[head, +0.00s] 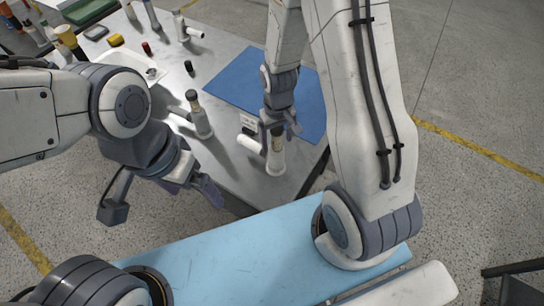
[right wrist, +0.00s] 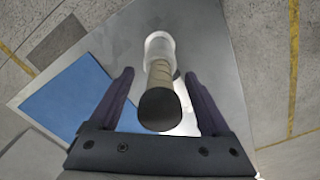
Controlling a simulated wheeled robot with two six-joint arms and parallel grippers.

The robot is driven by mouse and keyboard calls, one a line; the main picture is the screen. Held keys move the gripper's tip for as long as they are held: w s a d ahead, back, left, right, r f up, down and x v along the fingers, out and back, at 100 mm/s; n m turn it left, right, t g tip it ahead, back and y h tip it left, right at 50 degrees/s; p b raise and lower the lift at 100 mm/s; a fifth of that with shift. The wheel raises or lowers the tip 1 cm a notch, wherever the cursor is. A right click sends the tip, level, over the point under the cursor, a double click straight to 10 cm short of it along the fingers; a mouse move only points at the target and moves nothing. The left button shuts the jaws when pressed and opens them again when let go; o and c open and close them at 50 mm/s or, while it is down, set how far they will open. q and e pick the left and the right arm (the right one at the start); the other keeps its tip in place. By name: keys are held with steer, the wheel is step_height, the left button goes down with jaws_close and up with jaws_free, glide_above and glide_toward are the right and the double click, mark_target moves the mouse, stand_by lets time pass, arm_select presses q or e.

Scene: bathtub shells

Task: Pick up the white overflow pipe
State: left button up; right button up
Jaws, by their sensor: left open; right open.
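A white overflow pipe (head: 276,160) stands upright near the table's front corner, with a white side branch pointing left. In the right wrist view the pipe (right wrist: 160,48) shows a white lower part, a tan section and a dark round top. My right gripper (head: 281,132) is open over this pipe, and in the right wrist view its fingers (right wrist: 158,77) lie on either side of it with gaps. A second, similar pipe (head: 201,122) stands farther left on the table. My left gripper (head: 162,198) is open and empty, off the table's left side.
A blue mat (head: 235,84) lies behind the right gripper on the grey table (head: 225,165). Another white pipe (head: 183,30), a white tray (head: 135,62), small caps and bottles stand toward the back. A light blue surface (head: 235,262) lies in front of the table.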

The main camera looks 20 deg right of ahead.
steer(key=shift+f, duration=0.15)
jaws_close()
stand_by(1.4)
